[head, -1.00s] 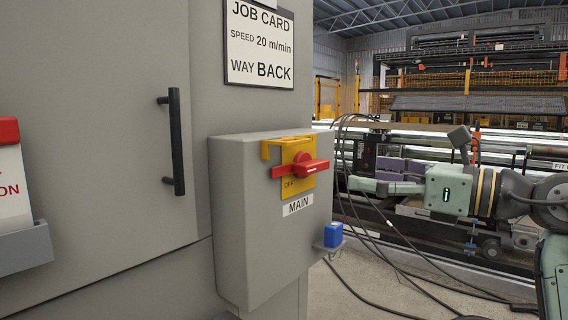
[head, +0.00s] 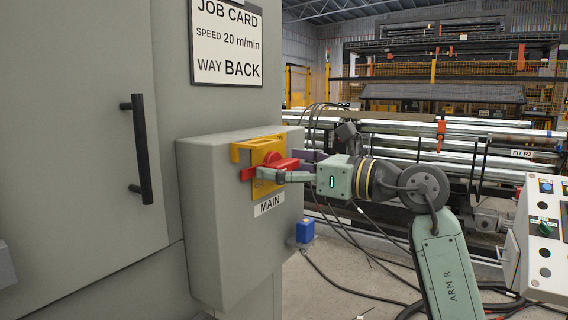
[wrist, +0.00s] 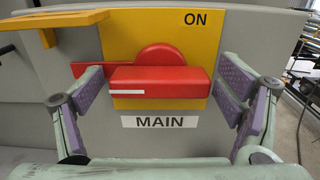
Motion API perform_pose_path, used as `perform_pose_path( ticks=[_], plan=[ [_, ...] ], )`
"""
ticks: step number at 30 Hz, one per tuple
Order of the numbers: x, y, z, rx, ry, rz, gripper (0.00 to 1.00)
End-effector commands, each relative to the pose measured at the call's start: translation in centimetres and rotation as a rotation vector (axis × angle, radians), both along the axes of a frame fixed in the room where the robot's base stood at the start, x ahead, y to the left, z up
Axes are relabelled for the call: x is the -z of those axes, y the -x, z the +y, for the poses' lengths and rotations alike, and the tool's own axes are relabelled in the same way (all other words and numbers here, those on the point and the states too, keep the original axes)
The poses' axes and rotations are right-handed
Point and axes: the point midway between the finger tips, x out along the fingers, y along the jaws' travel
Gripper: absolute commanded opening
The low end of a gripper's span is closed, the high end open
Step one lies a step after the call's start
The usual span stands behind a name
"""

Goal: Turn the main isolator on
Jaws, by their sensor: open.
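The main isolator is a red rotary handle (wrist: 155,85) on a yellow plate (wrist: 200,40), fixed to a grey box. The handle lies horizontal, with a white mark near its left end in the wrist view. "ON" shows at the plate's upper right, and a "MAIN" label (wrist: 159,122) is below. The handle (head: 250,174) also shows in the head view, partly hidden by my gripper (head: 281,167). My gripper is open at the handle, one finger beyond each end in the wrist view, with gaps beside it. I cannot tell whether it touches.
A yellow bracket (head: 255,143) juts out above the switch, close to my fingers. A cabinet door with a black handle (head: 139,150) is left. A control panel (head: 545,240) stands right, and cables lie on the floor.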

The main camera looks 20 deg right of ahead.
Motion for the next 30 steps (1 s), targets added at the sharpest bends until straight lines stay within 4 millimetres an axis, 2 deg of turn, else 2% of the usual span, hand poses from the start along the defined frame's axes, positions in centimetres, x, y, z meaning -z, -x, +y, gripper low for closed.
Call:
perform_pose_path(
  ticks=[7, 27, 30],
  plan=[
    [0.04, -0.04, 0.03, 0.0, 0.0, 0.0, 0.86],
    [0.02, -0.01, 0.0, 0.001, 0.001, 0.0, 0.41],
    [0.02, -0.01, 0.0, 0.001, 0.001, 0.001, 0.39]
  ],
)
